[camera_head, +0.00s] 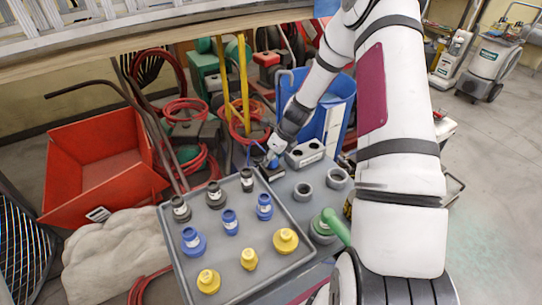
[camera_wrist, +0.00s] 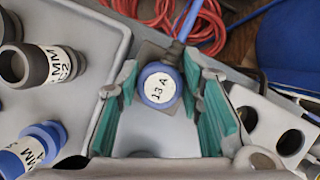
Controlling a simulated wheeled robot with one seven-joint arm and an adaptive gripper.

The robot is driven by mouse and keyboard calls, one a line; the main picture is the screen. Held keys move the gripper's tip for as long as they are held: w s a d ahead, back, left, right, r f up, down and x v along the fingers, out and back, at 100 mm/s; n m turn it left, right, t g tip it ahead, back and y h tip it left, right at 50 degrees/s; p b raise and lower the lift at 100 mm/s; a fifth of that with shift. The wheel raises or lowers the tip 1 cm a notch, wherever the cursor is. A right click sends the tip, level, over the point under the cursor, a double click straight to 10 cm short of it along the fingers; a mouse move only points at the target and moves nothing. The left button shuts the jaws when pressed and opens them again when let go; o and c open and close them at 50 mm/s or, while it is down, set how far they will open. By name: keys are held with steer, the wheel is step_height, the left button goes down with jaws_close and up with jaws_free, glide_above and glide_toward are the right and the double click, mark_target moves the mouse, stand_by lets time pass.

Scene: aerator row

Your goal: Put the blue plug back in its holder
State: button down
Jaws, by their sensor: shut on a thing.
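The blue plug (camera_wrist: 160,86) has a round white label reading "13 A", and a blue cable runs up from it. My gripper (camera_wrist: 157,72) is shut on it, with a green-padded finger on each side. In the head view my gripper (camera_head: 272,164) is small, just beyond the back right corner of the grey tray. A dark square piece (camera_wrist: 153,53) shows behind the plug; I cannot tell whether the plug sits in it or above it. A pale block with round holes (camera_wrist: 281,128) stands to the right, also in the head view (camera_head: 305,152).
The grey tray (camera_head: 178,255) holds black, blue and yellow fittings. Grey rings (camera_head: 303,192) and a green-handled item (camera_head: 335,226) stand right of it. A blue bin (camera_head: 333,105) and red hoses (camera_head: 185,108) lie behind. A rail (camera_head: 170,48) crosses the top.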

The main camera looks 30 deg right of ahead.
steer(key=shift+f, duration=0.2)
steer(key=c, duration=1)
jaws_free()
steer(key=shift+c, duration=0.2)
steer(key=v, duration=1.2)
steer(key=s+a+r+n, duration=0.5)
steer(key=a+r+n, duration=0.1)
steer(key=r+n, duration=0.25)
steer(key=s+a+r+n, duration=0.5)
steer(key=a+r+n, duration=0.15)
steer(key=r, duration=0.25)
steer(key=s+a+r+n+h, duration=0.1)
steer(key=s+a+r+n, duration=0.1)
steer(key=s+n, duration=0.6)
steer(key=s+a+r+n, duration=0.3)
steer(key=s+r+n, duration=0.1)
steer(key=s+n, duration=0.4)
steer(key=shift+s+h, duration=0.4)
steer(key=shift+s, duration=0.8)
